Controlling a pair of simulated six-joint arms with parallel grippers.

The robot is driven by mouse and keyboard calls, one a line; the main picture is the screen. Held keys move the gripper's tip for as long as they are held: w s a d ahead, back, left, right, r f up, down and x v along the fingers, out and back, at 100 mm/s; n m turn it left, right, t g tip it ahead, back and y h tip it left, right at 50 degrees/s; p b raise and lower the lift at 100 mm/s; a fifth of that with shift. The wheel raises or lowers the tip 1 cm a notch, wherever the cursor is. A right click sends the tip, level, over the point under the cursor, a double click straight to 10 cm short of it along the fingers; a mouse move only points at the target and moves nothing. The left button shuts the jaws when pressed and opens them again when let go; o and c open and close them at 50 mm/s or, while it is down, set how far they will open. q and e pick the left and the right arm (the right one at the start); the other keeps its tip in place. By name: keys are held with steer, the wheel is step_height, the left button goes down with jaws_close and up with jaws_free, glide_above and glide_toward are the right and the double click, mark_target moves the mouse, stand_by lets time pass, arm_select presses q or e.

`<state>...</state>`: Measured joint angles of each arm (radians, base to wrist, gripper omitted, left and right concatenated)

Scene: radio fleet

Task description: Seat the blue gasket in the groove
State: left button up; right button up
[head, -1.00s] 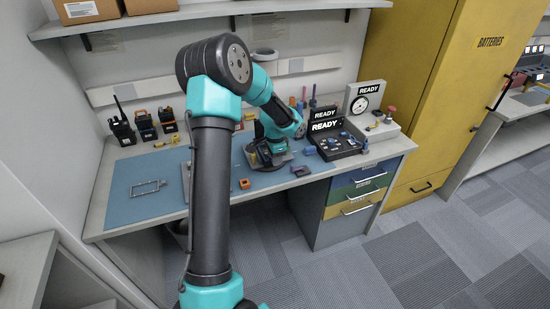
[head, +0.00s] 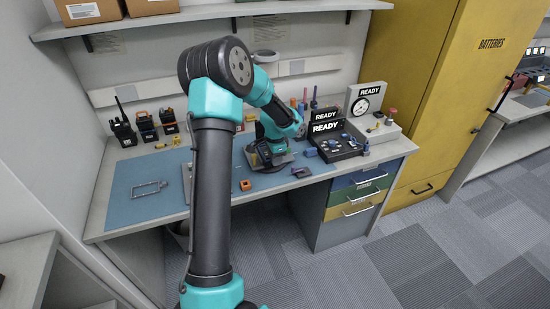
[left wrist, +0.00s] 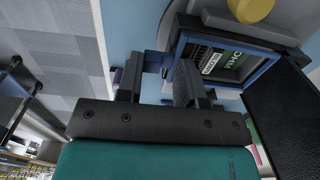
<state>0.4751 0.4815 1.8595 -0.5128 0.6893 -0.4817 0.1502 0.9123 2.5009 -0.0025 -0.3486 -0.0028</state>
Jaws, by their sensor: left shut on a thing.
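My left gripper (left wrist: 158,82) is low over the workbench, with its fingers a short way apart and shut on a thin blue edge, which looks like the blue gasket (left wrist: 176,48). The blue edge runs along the rim of a dark open radio housing (left wrist: 215,22) with labelled parts inside. I cannot tell whether the gasket lies in the groove or just above it; the groove is hidden. In the head view the gripper is at the dark housing (head: 266,152), and my arm covers much of it. My right gripper is not in view.
A grey rectangular frame (head: 148,188) lies on the blue mat (head: 125,207). An orange block (head: 245,185) is near the front edge. Radios (head: 146,126) stand at the back left. A black tray (head: 338,149) and READY displays (head: 326,127) are at the right. The mat's left part is mostly clear.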

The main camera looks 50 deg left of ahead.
arm_select(q)
steer(key=shift+f, duration=0.35)
stand_by(0.6)
steer(key=o, duration=1)
steer(key=shift+r, duration=0.1)
step_height(320, 180, up, 17)
steer(key=shift+d+r, duration=0.1)
steer(key=shift+d, duration=0.05)
stand_by(0.7)
